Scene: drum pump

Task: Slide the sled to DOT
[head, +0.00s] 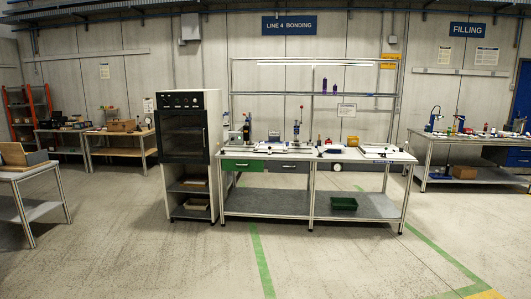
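I cannot make out a sled or a mark reading DOT from this distance. The middle workbench (265,203) stands under a sign reading LINE 4 BONDING (289,25) and carries several small devices, including an upright one with a red top (297,127). The filling bench (462,139) stands at the right under a sign reading FILLING (467,30). It carries a blue upright device (434,118) and several small items too small to identify. My gripper is not in view.
A tall dark-fronted cabinet (184,138) stands left of the middle workbench. More benches (118,152) and a red rack (22,110) are at the left. The floor in front is open, with green lines (262,262).

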